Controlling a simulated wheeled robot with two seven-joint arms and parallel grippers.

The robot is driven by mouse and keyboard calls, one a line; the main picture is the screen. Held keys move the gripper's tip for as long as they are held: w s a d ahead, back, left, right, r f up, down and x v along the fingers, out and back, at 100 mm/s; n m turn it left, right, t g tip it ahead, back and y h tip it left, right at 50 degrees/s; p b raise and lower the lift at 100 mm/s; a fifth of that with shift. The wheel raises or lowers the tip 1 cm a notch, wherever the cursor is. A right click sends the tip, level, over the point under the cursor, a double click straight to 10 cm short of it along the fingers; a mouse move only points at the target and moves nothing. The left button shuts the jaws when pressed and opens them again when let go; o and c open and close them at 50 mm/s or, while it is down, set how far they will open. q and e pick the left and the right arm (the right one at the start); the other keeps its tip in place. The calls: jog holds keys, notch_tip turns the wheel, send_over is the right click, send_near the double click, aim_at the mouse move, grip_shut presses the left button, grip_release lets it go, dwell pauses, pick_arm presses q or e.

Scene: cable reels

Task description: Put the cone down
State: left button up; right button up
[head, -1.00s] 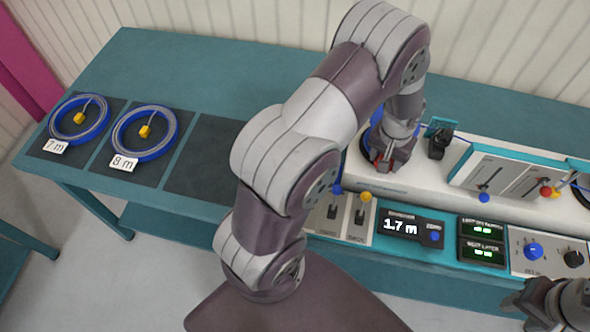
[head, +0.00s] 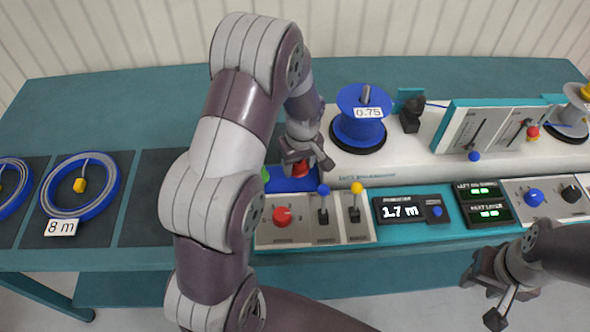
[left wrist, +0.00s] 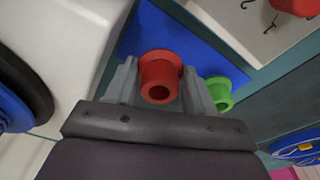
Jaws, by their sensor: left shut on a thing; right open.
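A red cone (left wrist: 158,82) is between the fingers of my left gripper in the left wrist view, its open end towards the camera. My left gripper (head: 303,166) is shut on it; in the head view a bit of the red cone (head: 300,168) shows below the fingers. They are over the blue pad (head: 292,185), left of the white machine; I cannot tell whether the cone touches it. A green cone (left wrist: 219,93) stands beside it, mostly hidden in the head view. My right gripper (head: 484,290) is open and empty at the front right.
A blue spool (head: 358,125) marked 0.75 stands on the white machine right of my left gripper. Levers and a red knob (head: 283,214) sit just in front. Coiled cable reels (head: 80,198) lie on mats at left; one dark mat (head: 155,190) is empty.

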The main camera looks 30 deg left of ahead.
aim_at(301, 165)
pick_arm(q)
notch_tip(301, 165, down, 2)
jog(key=shift+s, duration=0.1)
jog(key=shift+f, duration=0.35)
jog(key=o, duration=0.8)
jog(key=shift+c, duration=0.2)
jog(key=shift+r, duration=0.1)
jog(key=r, duration=0.7)
jog(key=d+r, duration=0.1)
jog(key=r, duration=0.3)
jog(key=shift+s+d+r, duration=0.1)
jog(key=shift+s+r, duration=0.1)
jog(key=shift+s, duration=0.15)
jog(key=s+d+m, duration=0.3)
jog(key=s+m, duration=0.2)
jog(key=s, duration=0.1)
jog(key=s+d+m+h, duration=0.1)
jog(key=s+d+m, duration=0.1)
jog(key=s+m, duration=0.4)
jog(key=shift+s+d+f+t, duration=0.3)
jog(key=shift+s+d, duration=0.1)
jog(key=shift+s, duration=0.35)
